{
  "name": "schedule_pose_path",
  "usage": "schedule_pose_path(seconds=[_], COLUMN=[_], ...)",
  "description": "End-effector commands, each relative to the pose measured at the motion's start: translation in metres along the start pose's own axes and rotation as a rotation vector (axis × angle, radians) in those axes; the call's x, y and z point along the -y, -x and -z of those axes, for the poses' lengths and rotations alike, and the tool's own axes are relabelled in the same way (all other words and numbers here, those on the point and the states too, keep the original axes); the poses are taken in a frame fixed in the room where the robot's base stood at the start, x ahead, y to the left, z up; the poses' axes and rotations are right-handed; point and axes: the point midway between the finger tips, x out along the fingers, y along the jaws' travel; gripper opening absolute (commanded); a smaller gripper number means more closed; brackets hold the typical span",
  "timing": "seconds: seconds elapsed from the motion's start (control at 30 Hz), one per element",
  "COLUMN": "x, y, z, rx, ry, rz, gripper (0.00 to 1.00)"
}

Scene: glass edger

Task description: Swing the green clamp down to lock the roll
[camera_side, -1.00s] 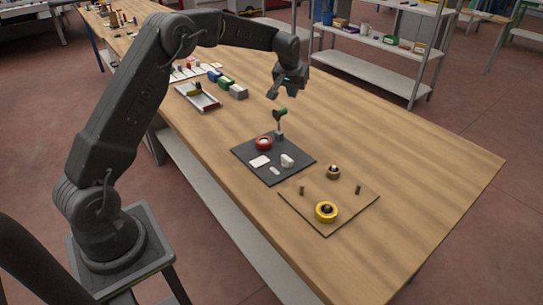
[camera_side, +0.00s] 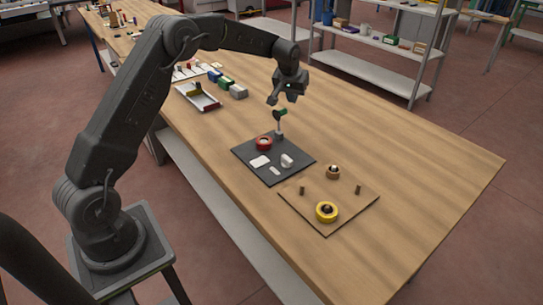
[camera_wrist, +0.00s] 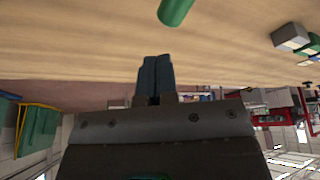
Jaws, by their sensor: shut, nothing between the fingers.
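The green clamp (camera_side: 281,112) stands up on a short post at the back corner of a dark square plate (camera_side: 290,172). Its green handle also shows at the top of the wrist view (camera_wrist: 175,11). A red roll (camera_side: 264,143) sits on the same plate, to the left of the clamp's post. My gripper (camera_side: 272,101) is just above and slightly left of the green handle, pointing down. In the wrist view its fingers (camera_wrist: 154,77) are together with nothing between them. I cannot tell from these views whether a fingertip touches the handle.
White pieces (camera_side: 287,160) lie on the dark plate. A tray (camera_side: 197,97) and small blocks (camera_side: 238,91) lie further back. The right side of the table is clear.

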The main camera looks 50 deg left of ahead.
Motion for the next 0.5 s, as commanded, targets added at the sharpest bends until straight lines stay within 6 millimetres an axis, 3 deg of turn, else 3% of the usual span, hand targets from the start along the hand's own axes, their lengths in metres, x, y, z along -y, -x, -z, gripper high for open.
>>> schedule_pose_path(seconds=[0.5], x=[0.000], y=[-0.019], z=[-0.008], rx=[0.001], ry=[-0.001], rz=[0.001], gripper=[0.00])
